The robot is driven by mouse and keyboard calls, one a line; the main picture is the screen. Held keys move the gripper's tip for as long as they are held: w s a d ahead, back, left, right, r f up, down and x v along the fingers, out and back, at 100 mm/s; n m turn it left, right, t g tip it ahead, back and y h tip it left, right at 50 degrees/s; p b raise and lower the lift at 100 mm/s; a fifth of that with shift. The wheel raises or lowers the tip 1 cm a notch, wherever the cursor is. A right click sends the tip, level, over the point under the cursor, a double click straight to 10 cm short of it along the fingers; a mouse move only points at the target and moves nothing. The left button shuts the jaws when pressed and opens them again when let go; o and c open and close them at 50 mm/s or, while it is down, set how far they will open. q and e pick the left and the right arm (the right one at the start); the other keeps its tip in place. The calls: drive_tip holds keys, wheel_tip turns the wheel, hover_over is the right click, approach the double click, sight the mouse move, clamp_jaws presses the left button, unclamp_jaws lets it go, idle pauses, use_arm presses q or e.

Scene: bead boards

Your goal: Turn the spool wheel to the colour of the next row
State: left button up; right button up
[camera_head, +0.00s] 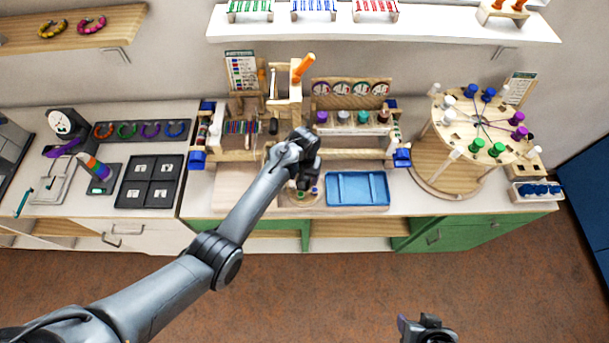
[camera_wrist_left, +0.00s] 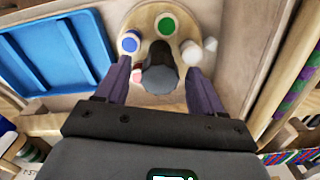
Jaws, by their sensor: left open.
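The spool wheel (camera_wrist_left: 137,18) is a small round wooden disc with a green spool (camera_wrist_left: 166,25), a blue spool (camera_wrist_left: 130,41), white spools (camera_wrist_left: 191,52) and a partly hidden pink one around a dark central knob (camera_wrist_left: 160,68). In the head view the wheel (camera_head: 300,201) lies at the bench front, mostly under my left gripper (camera_head: 307,186). In the left wrist view my left gripper (camera_wrist_left: 160,82) is open, with its fingers on either side of the knob and gaps visible. A pattern card (camera_head: 242,72) stands behind the loom, its rows too small to read. My right gripper (camera_head: 426,327) is at the bottom edge, away from the bench.
A blue tray (camera_head: 358,203) lies right of the wheel, close to my left gripper. The wooden loom (camera_head: 340,154) spans behind it. A large round peg stand (camera_head: 450,140) is at right. A dark compartment tray (camera_head: 148,196) is at left. Open floor lies before the bench.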

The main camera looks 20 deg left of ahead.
use_arm(q)
drive_tip(key=c, duration=1.1)
drive_tip(key=shift+o, duration=0.2)
drive_tip(key=shift+r+m+p, duration=0.2)
drive_tip(key=shift+m+p, duration=0.85)
drive_tip(key=shift+m, duration=0.15)
drive_tip(key=m+p, duration=0.2)
drive_tip(key=m, duration=0.1)
drive_tip(key=m+p, duration=0.1)
drive_tip(key=m, duration=0.4)
drive_tip(key=shift+f, duration=0.15)
drive_tip(key=shift+m, duration=1.8)
